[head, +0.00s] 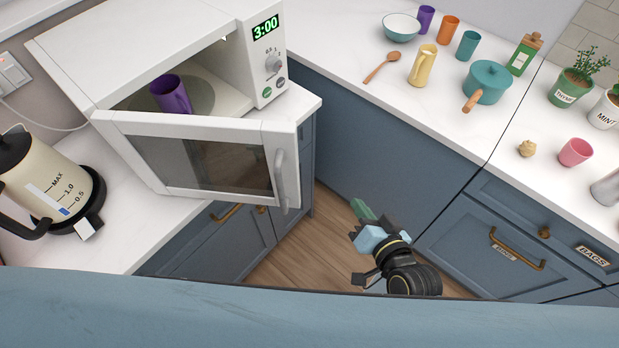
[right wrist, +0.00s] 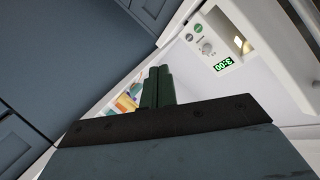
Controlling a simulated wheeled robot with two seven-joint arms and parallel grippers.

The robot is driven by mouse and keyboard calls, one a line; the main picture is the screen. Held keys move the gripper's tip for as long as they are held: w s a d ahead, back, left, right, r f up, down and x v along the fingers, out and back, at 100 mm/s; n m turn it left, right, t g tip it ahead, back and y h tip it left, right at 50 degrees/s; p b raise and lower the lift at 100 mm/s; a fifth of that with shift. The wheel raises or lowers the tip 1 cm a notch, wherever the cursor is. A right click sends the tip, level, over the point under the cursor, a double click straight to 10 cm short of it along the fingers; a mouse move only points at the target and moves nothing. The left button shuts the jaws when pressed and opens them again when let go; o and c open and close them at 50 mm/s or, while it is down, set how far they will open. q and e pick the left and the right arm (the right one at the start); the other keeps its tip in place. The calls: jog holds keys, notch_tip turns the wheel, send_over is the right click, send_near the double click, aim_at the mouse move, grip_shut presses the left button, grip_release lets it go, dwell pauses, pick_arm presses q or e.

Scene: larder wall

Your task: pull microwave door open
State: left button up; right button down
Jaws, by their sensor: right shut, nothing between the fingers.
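The white microwave (head: 150,45) stands on the counter at the upper left, its display reading 3:00. Its door (head: 205,160) is swung partly open towards me, with a dark window and a vertical handle (head: 281,180) at its right end. A purple mug (head: 172,95) is inside the microwave. My right gripper (head: 362,209) is shut and empty, to the right of and apart from the door handle, over the floor gap. In the right wrist view the green fingers (right wrist: 158,88) are together, with the microwave's control panel (right wrist: 212,42) beyond. My left gripper is not in view.
A cream kettle (head: 48,180) stands left of the door on its black base. Blue cabinets with brass handles (head: 517,250) flank the open floor (head: 300,250).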

jog(key=w+m+g+y+b, duration=0.2)
jog(key=w+m+y+b, duration=0.1)
jog(key=w+y+b, duration=0.15)
notch_tip(320, 180, up, 8)
jog(key=a+n+g+y+b, duration=0.1)
jog(key=a+g+y+b, duration=0.1)
jog(key=g+y+b, duration=0.3)
jog(key=w+a+y+p, duration=0.1)
jog(key=w+a+p, duration=0.25)
jog(key=a, duration=0.65)
jog(key=s, duration=0.2)
jog(key=s+p, duration=0.1)
jog(key=shift+s+d+r, duration=0.25)
jog(key=shift+s, duration=0.15)
